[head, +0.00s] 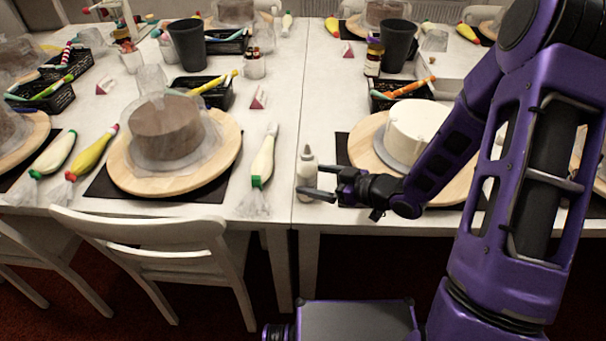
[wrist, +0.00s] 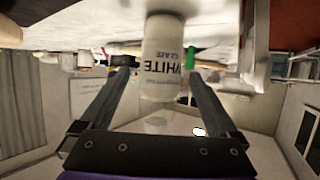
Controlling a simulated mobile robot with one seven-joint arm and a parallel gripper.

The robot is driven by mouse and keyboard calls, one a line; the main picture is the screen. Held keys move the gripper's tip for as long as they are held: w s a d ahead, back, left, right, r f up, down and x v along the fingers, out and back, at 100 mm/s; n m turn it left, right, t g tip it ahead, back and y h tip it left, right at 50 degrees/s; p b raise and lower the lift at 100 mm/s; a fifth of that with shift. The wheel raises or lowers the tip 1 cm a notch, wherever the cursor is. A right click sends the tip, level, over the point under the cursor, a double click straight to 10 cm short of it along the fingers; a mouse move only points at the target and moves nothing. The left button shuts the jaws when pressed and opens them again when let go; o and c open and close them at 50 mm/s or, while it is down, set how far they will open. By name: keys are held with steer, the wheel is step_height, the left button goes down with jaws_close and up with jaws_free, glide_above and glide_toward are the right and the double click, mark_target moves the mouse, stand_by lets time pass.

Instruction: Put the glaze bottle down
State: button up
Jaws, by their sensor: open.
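The glaze bottle (head: 307,168) is white with a pale nozzle and stands upright near the front edge of the white table, by the table seam. Its base appears to rest on the tabletop. My gripper (head: 318,183) reaches it from the right with its fingers apart, one on the near side and one on the far side. In the wrist view, which is upside down, the bottle (wrist: 163,55) shows a "WHITE" label between the open fingers (wrist: 160,75), with gaps on both sides.
A cake stands on a wooden turntable (head: 355,150) right of the bottle, beneath my arm. A piping bag (head: 263,160) and another turntable (head: 222,165) with a brown cake lie to the left. A white chair (head: 150,235) stands at the front left.

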steer(key=v, duration=0.6)
steer(key=shift+p, duration=0.4)
steer(key=shift+d+r, duration=0.1)
